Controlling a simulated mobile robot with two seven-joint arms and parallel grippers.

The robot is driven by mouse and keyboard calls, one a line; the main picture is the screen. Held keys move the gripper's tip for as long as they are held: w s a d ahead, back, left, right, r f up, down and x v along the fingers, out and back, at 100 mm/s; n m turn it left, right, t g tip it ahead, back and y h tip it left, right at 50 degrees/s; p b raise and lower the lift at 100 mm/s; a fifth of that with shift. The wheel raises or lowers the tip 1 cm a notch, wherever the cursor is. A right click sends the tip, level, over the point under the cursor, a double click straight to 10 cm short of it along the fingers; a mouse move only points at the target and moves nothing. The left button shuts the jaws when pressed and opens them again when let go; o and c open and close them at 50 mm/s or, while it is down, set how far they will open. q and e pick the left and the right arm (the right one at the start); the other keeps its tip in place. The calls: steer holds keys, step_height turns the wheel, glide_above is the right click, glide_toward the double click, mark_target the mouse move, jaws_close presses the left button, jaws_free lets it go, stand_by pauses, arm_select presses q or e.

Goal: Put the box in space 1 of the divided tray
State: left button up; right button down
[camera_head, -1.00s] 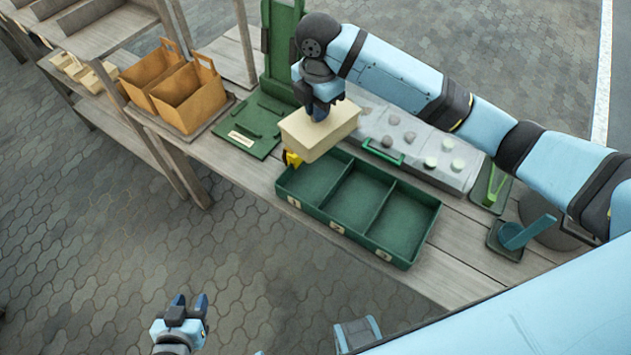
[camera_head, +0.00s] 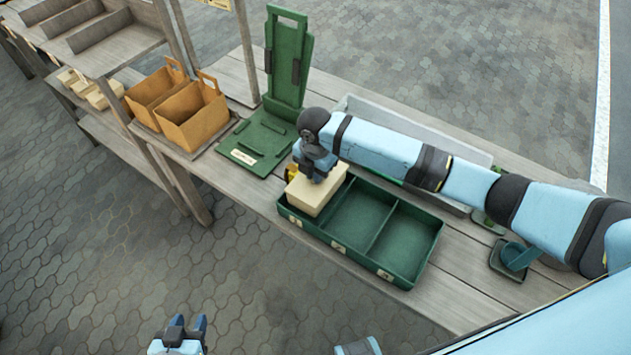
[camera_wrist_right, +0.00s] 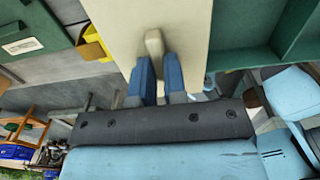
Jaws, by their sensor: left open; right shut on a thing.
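The cream box (camera_head: 318,192) is at the left compartment of the green divided tray (camera_head: 407,278), lowered to about the rim; I cannot tell whether it touches the floor. My right gripper (camera_head: 319,175) is shut on the box's top knob from above. In the right wrist view the gripper (camera_wrist_right: 158,75) holds the pale knob, with the box (camera_wrist_right: 118,35) beneath and tray walls (camera_wrist_right: 262,30) to the right. The middle and right compartments look empty. My left gripper (camera_head: 186,326) is open and empty, low in the head view, away from the table.
A green stand (camera_head: 262,140) with an upright back is left of the tray. Orange-brown carriers (camera_head: 195,118) stand further left. A yellow thing (camera_head: 291,172) sits behind the box.

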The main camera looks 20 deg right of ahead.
steer(key=shift+f, duration=2.2)
steer(key=c, duration=1.2)
jaws_free()
steer(key=shift+f, duration=0.15)
steer(key=shift+o, duration=0.2)
step_height(320, 180, up, 12)
steer(key=shift+r, duration=0.2)
